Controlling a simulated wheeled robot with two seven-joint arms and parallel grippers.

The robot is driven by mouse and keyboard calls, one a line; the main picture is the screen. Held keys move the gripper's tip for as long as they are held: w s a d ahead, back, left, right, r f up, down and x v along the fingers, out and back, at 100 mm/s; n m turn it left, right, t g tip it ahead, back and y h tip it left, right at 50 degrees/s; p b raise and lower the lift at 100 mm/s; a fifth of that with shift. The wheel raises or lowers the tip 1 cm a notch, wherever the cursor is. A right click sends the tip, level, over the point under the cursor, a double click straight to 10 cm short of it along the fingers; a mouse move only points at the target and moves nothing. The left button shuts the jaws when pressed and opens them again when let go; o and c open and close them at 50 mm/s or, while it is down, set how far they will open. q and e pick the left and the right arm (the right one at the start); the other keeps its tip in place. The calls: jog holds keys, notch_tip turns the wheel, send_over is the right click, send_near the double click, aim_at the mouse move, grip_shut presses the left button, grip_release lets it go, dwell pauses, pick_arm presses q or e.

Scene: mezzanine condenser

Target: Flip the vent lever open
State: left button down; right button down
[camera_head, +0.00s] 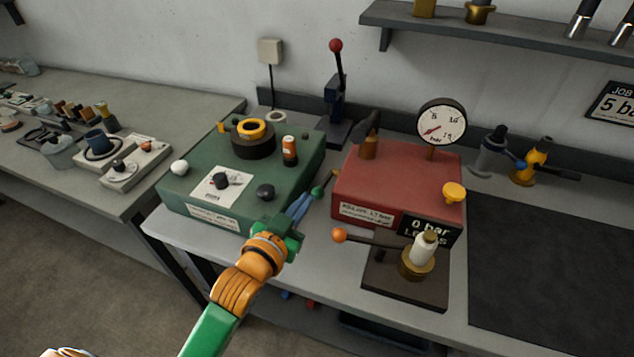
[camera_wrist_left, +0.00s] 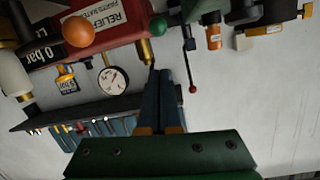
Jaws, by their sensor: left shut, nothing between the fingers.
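A small lever with a green ball (camera_head: 317,191) sticks out at the left side of the red box (camera_head: 400,175), beside a brass fitting. It looks like the vent lever, but no readable label names it. The green ball also shows in the left wrist view (camera_wrist_left: 158,27), near the brass fitting (camera_wrist_left: 146,50). My left gripper (camera_head: 305,199) is shut and empty, its blue fingers pointing up at the green ball, very close to it. I cannot tell whether they touch. In the left wrist view the shut fingers (camera_wrist_left: 165,78) show below the ball. My right gripper is out of view.
A green box (camera_head: 178,200) with rings and knobs stands left of my gripper. An orange-ball lever (camera_head: 339,236) on a dark base lies to the right, by a "0 bar" sign (camera_head: 429,229). A round gauge (camera_head: 441,122) rises behind. The dark mat (camera_head: 550,270) is clear.

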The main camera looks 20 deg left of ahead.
pick_arm(q)
jog(key=r, duration=0.1)
jog(key=p, duration=0.1)
send_over(318, 194)
jog(key=x, duration=0.2)
jog(key=shift+d+f+t, duration=0.3)
jog(key=f, duration=0.1)
jog(key=s+f+p, duration=0.1)
jog(key=shift+s+a+f, duration=0.1)
jog(key=shift+a+f, duration=0.2)
jog(key=shift+s+a+f, duration=0.2)
jog(key=shift+s+f, duration=0.3)
jog(key=shift+w, duration=0.1)
